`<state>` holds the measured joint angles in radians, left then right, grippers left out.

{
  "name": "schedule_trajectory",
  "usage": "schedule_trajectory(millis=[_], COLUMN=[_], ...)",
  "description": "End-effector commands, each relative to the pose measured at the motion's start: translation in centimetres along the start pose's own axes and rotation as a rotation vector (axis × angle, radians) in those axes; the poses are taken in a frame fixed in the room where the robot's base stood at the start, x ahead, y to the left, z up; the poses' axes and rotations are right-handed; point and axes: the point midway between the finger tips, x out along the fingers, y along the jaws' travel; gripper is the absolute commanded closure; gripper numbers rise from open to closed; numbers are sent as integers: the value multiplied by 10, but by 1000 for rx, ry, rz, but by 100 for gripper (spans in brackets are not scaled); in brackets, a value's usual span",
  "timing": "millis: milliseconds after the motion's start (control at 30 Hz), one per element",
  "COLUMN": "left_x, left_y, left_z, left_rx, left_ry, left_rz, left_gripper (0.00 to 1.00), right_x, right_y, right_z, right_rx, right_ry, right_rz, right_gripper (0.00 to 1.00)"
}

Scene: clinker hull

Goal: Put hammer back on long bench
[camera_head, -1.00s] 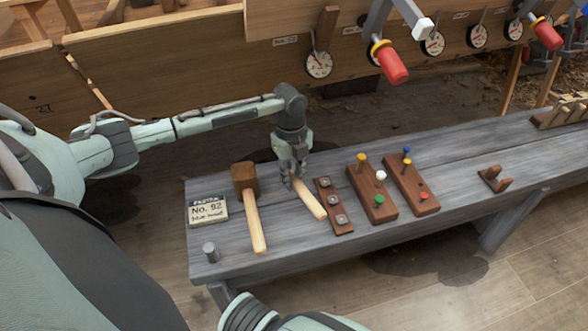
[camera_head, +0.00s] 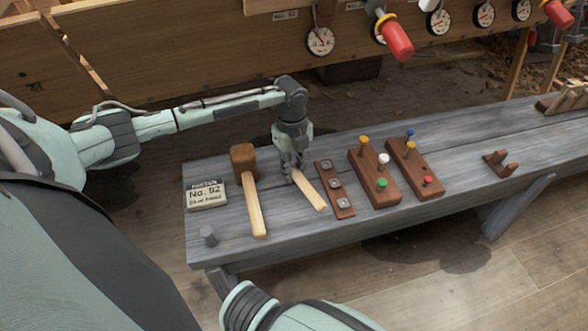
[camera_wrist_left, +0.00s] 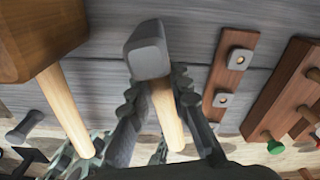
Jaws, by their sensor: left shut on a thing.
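The hammer has a grey head (camera_wrist_left: 150,52) and a pale wooden handle (camera_head: 311,192). My left gripper (camera_head: 291,174) is shut on the handle just below the head, as the left wrist view (camera_wrist_left: 158,102) shows. The gripper hides the head in the head view. The hammer is over the long grey bench (camera_head: 460,150), between the wooden mallet and a strip with metal squares. The handle slants toward the bench's front edge. It is very low over the top; I cannot tell whether it touches. My right gripper is out of view.
The mallet (camera_head: 243,160) lies to the left, with a sign (camera_head: 206,195) and a grey peg (camera_head: 208,236) beyond. The strip (camera_head: 335,189) is close on the right, followed by two blocks with coloured pegs (camera_head: 374,178) (camera_head: 413,168) and a small wooden rest (camera_head: 500,163).

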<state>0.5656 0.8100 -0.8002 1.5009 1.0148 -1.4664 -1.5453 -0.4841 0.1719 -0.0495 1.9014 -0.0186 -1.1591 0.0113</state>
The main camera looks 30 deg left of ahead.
Motion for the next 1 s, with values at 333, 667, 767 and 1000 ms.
schedule_trajectory(millis=[333,667,767,1000], left_x=[-1,5,5,5], left_y=[-1,-1,-1,0], left_z=[1,1,1,1], left_rx=[0,0,0,0], left_ry=[-1,-1,-1,0], left_rz=[-3,-2,-2,-1], left_gripper=[100,100,72,57], right_x=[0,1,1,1], right_y=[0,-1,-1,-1], right_z=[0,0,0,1], right_rx=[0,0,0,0], right_ry=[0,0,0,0], right_rz=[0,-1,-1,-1], right_gripper=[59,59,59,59])
